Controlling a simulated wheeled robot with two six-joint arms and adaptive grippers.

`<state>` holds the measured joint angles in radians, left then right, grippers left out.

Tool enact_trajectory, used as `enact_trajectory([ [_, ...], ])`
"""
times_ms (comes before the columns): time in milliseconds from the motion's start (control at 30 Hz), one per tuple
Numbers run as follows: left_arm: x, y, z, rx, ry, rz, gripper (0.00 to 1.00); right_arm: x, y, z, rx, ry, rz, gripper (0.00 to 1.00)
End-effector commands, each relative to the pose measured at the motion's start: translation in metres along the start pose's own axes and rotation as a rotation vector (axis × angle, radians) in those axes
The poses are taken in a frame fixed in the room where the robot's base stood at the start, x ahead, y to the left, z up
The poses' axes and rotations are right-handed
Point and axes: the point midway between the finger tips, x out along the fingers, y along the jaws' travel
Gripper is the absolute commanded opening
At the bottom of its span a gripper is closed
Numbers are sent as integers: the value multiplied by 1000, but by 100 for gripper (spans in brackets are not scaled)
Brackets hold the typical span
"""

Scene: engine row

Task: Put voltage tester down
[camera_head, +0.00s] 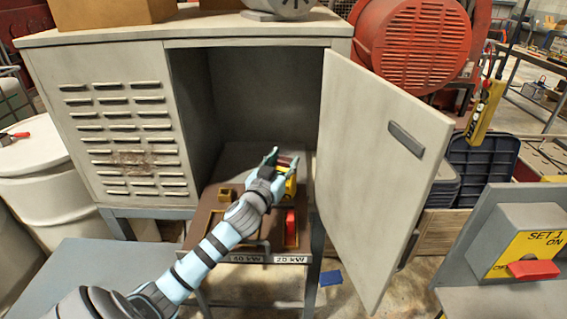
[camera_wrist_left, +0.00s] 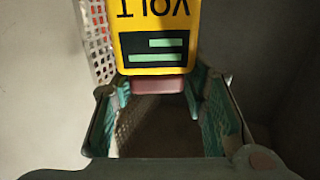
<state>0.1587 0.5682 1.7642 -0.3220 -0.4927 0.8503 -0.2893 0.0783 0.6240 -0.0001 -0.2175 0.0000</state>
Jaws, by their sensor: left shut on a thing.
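My left gripper (camera_head: 277,163) reaches into the front of the open grey cabinet, above a brown panel (camera_head: 203,226). It is shut on the voltage tester (camera_head: 291,184), a yellow body partly hidden by the fingers in the head view. In the left wrist view the voltage tester (camera_wrist_left: 153,40) shows its yellow face, a dark display with green bars and upside-down "VOLT" lettering. A dull red end sits between the fingers of my left gripper (camera_wrist_left: 158,105). I cannot tell whether the tester touches the panel. My right gripper is not in view.
The cabinet door (camera_head: 375,160) stands open on the right. The panel carries a small brass-coloured block (camera_head: 227,195), a red piece (camera_head: 291,227) and labels "40 kW" and "20 kW". Another yellow device (camera_head: 484,108) hangs at right. A "SET 1" switch box (camera_head: 530,250) stands lower right.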

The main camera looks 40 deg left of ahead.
Motion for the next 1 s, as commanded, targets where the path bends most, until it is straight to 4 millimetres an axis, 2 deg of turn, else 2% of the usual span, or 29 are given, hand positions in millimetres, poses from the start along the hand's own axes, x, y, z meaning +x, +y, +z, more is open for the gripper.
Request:
enact_trajectory([
  [33, 0, -1, 2, 0, -5, -2, 0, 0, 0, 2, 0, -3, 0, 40],
  [67, 0, -1, 2, 0, -6, -3, 45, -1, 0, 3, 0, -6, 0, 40],
  [167, 0, -1, 1, 0, -5, -3, 60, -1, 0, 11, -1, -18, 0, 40],
  [500, -4, -1, 1, 1, -4, -2, 60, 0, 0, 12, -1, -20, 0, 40],
  [567, -12, 0, 2, 4, -3, -1, 60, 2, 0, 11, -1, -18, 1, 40],
  [800, -62, 0, 2, 5, -4, -1, 60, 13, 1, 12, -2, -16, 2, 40],
  [900, -73, 0, 1, 2, -3, -2, 60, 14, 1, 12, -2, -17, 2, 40],
  [1000, -76, 0, 0, 0, -2, -2, 60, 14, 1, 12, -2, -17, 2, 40],
])
